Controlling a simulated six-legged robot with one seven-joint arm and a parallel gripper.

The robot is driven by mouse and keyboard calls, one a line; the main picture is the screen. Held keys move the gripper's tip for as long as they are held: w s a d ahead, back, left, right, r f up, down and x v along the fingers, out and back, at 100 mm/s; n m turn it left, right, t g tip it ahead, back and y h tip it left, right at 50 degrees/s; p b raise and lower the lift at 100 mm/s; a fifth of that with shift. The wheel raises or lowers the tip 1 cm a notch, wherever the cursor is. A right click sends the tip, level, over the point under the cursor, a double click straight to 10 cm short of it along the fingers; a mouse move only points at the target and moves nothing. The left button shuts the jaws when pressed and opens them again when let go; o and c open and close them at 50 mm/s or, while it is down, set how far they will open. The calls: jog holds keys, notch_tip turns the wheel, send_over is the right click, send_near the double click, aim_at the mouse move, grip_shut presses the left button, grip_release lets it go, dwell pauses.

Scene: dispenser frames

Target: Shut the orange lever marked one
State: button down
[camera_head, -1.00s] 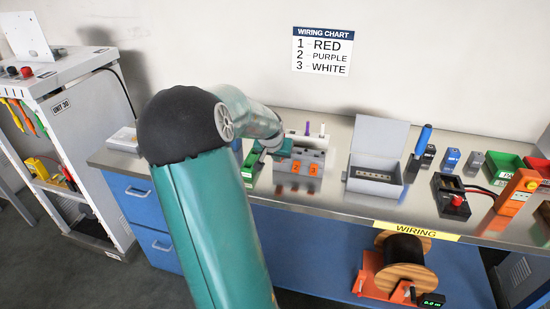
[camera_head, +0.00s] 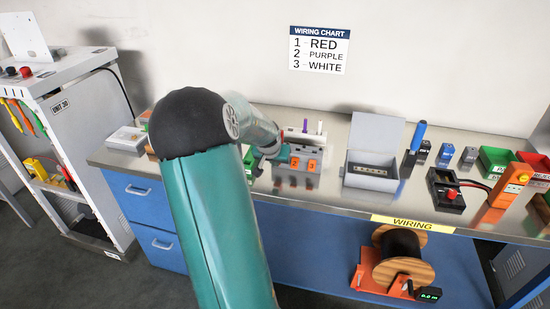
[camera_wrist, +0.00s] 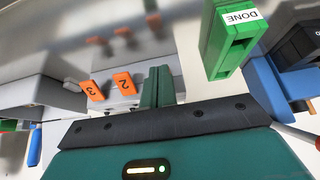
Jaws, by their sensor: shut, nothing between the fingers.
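The grey wire block (camera_head: 307,153) stands on the bench in the head view, left of the open grey box. Two orange levers show on its front, marked two (camera_head: 296,162) and three (camera_head: 312,165). The wrist view also shows lever two (camera_wrist: 125,83) and lever three (camera_wrist: 92,90). Lever one is not seen; my gripper covers the block's left end. My gripper (camera_head: 284,156) is shut and empty, close to that left end. In the wrist view its fingers (camera_wrist: 158,86) are together beside lever two. Whether they touch the block I cannot tell.
A purple wire (camera_head: 305,126) and a white wire (camera_head: 320,127) stand up at the block. The open grey box (camera_head: 372,171) is to the right, with a blue-handled tool (camera_head: 417,136) beyond it.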

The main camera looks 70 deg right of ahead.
jog(key=shift+d, duration=0.1)
jog(key=shift+w+d+r, duration=0.1)
jog(key=shift+d+r, duration=0.3)
jog(key=shift+d, duration=0.2)
jog(key=shift+r, duration=0.1)
